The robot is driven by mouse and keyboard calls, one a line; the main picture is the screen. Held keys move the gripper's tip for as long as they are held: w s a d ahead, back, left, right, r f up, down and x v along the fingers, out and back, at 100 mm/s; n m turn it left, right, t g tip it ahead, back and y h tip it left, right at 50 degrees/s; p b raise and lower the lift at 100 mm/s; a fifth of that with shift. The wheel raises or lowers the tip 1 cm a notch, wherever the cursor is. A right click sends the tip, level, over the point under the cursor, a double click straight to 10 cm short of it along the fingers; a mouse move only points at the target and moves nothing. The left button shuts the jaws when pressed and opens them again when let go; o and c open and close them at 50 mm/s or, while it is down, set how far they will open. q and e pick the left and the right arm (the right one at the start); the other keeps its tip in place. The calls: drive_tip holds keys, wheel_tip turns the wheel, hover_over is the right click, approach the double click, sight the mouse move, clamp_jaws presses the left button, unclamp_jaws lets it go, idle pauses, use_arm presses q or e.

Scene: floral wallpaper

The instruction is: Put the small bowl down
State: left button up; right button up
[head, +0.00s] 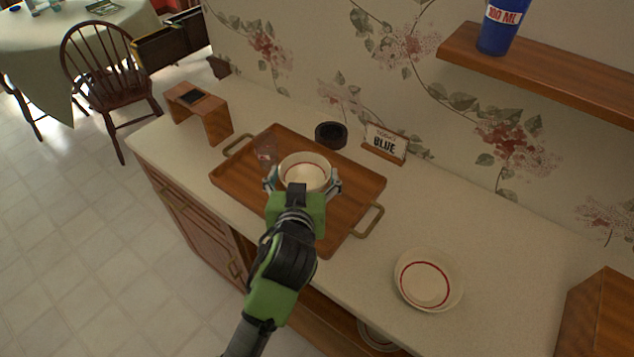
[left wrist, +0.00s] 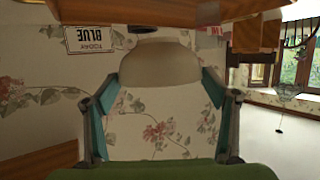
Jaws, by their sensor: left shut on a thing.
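The small bowl (head: 304,170) is cream with a red ring inside. It is upright over the middle of the wooden tray (head: 345,222). My left gripper (head: 303,181) is shut on it, one finger on each side. The left wrist view, turned upside down, shows the bowl's pale outer wall (left wrist: 160,64) between my fingers (left wrist: 160,88). Its base is close to the tray, but I cannot tell if they touch. My arm hides part of the tray's front. My right gripper is out of view.
A clear glass (head: 266,152) stands on the tray, left of the bowl. Behind are a dark round pot (head: 331,135) and a "TODAY BLUE" sign (head: 385,143). A larger bowl (head: 427,281) sits front right. A wall shelf (head: 550,72) holds a blue cup (head: 500,28).

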use_arm(q)
drive_tip(key=s+a+r+b, duration=0.1)
drive_tip(key=s+a+r, duration=0.2)
drive_tip(key=s+a, duration=0.3)
drive_tip(key=s+a+f+m+g+h, duration=0.1)
drive_tip(key=s+a+f+m+h, duration=0.15)
drive_tip(key=f+h, duration=0.2)
drive_tip(key=s+a+f+m+g+h, duration=0.2)
drive_tip(key=s+f+m+h, duration=0.15)
drive_tip(key=f, duration=0.25)
drive_tip(key=s+a+r+m+g+h, duration=0.1)
drive_tip(key=a+r+m, duration=0.1)
drive_tip(key=r, duration=0.4)
drive_tip(key=s+a+r+m+g+h, duration=0.1)
drive_tip(key=a+r+m+h, duration=0.1)
drive_tip(key=r, duration=0.4)
drive_tip(key=shift+s+a+r+m+g+b, duration=0.2)
drive_tip(key=shift+a+m+g+b, duration=0.15)
drive_tip(key=shift+a, duration=0.3)
drive_tip(key=shift+f, duration=0.15)
